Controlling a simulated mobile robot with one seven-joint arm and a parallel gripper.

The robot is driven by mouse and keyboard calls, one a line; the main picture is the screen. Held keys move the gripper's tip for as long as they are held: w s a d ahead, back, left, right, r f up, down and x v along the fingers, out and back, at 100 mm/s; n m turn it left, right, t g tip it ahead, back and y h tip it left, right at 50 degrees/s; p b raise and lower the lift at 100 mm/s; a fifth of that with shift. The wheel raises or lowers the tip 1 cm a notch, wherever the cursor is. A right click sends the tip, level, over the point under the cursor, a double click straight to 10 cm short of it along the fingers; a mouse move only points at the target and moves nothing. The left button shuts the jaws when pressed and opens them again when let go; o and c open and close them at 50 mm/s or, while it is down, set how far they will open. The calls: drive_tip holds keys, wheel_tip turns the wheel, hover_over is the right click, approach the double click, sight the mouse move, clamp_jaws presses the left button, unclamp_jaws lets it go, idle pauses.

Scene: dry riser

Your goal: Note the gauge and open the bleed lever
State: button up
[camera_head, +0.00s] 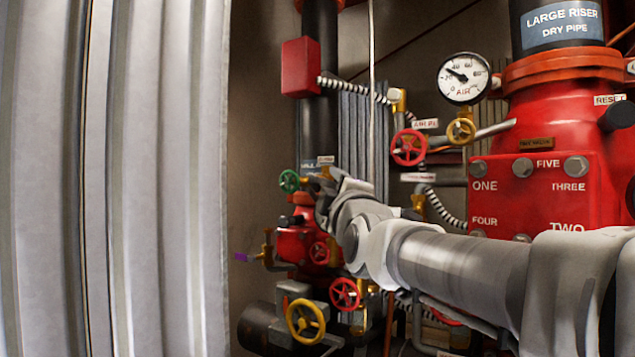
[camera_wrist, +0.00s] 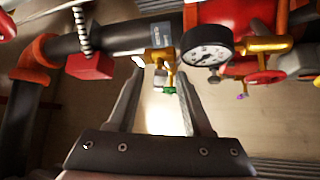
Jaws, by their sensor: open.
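My gripper (camera_wrist: 162,70) is open in the wrist view, with empty space between its two grey fingers. A brass valve (camera_wrist: 160,56) with a green handle (camera_wrist: 169,90) shows beyond and between the fingertips; contact cannot be told. A round black-rimmed gauge (camera_wrist: 207,47) is just right of the fingertips, its reading too small to tell. A small purple-ended lever (camera_wrist: 241,97) is further right; it also shows in the head view (camera_head: 243,257), sticking out left of the small red valve body. Another gauge (camera_head: 464,78), marked AIR, has its needle pointing upper left. Which lever is the bleed lever is unclear.
The large red riser (camera_head: 560,110) stands at the right. Red handwheels (camera_head: 409,147) and a yellow handwheel (camera_head: 305,321) are near my arm. A red box (camera_head: 300,67) with striped conduit is above. A corrugated metal panel (camera_head: 150,180) fills the left side.

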drive_tip(key=shift+w, duration=0.1)
drive_tip(key=shift+c, duration=0.3)
clamp_jaws()
drive_tip(key=shift+f+b, duration=0.1)
drive_tip(key=shift+b, duration=0.2)
drive_tip(key=shift+w+a+f+m+t+h+b, duration=0.55)
drive_tip(key=shift+m+h+b, duration=1.8)
drive_tip(key=shift+m+h, duration=1.15)
drive_tip(key=shift+w+a+f+m+t+h+b, duration=0.25)
drive_tip(key=shift+a+f+m+h+b, duration=0.35)
drive_tip(key=shift+m+h+b, duration=2.85)
drive_tip(key=shift+w+a+f+m+t+h+b, duration=0.6)
drive_tip(key=shift+m+h+b, duration=1.2)
drive_tip(key=shift+m, duration=3.05)
drive_tip(key=shift+s+a+r+m+g+h+p, duration=0.2)
drive_tip(key=shift+r+m+g+h+p, duration=0.15)
drive_tip(key=shift+h+p, duration=0.2)
